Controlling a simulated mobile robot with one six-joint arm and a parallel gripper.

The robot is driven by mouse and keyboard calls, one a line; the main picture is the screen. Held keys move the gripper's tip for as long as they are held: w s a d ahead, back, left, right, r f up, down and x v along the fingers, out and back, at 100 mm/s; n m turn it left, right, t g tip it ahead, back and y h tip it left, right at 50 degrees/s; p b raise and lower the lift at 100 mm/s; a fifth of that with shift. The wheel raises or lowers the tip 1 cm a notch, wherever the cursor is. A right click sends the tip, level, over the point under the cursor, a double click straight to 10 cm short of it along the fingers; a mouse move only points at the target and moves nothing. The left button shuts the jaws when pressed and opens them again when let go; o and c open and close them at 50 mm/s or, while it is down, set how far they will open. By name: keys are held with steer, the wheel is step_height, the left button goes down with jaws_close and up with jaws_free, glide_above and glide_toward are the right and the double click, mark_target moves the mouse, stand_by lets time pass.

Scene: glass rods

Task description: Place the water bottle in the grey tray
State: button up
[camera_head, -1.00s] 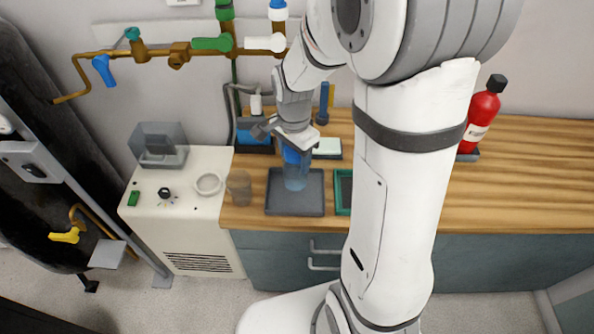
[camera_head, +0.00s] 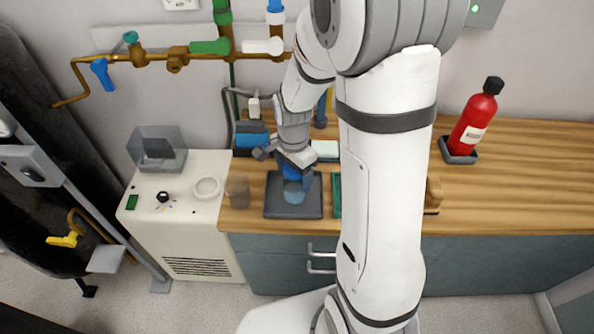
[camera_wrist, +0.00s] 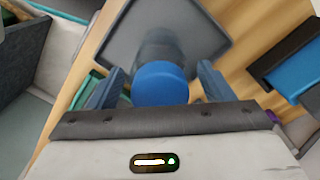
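The water bottle, with its blue cap (camera_wrist: 160,84) and clear bluish body (camera_head: 295,193), appears to stand upright in the grey tray (camera_head: 272,207). My gripper (camera_head: 293,170) is above and around the bottle's upper part, pointing down. In the wrist view, the fingers of my gripper (camera_wrist: 162,80) are apart on both sides of the cap, with a gap on each side. The tray (camera_wrist: 120,40) lies beyond the bottle in that view. Whether the bottle's base touches the tray is hard to see.
A green-rimmed tray (camera_head: 337,205) lies close on the right, partly behind my arm. A brown transparent beaker (camera_head: 238,190) stands left of the tray, beside a white device (camera_head: 180,220). A blue box (camera_head: 251,138) is behind.

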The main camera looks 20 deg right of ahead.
steer(key=shift+o, duration=0.3)
steer(key=shift+r, duration=0.5)
step_height(320, 180, up, 11)
steer(key=shift+r, duration=0.1)
steer(key=s+r+n+t, duration=0.2)
steer(key=s+r+n, duration=0.2)
steer(key=s+n, duration=0.8)
steer(key=shift+s+d+n+t, duration=0.3)
steer(key=shift+s+d, duration=0.15)
steer(key=shift+s, duration=0.6)
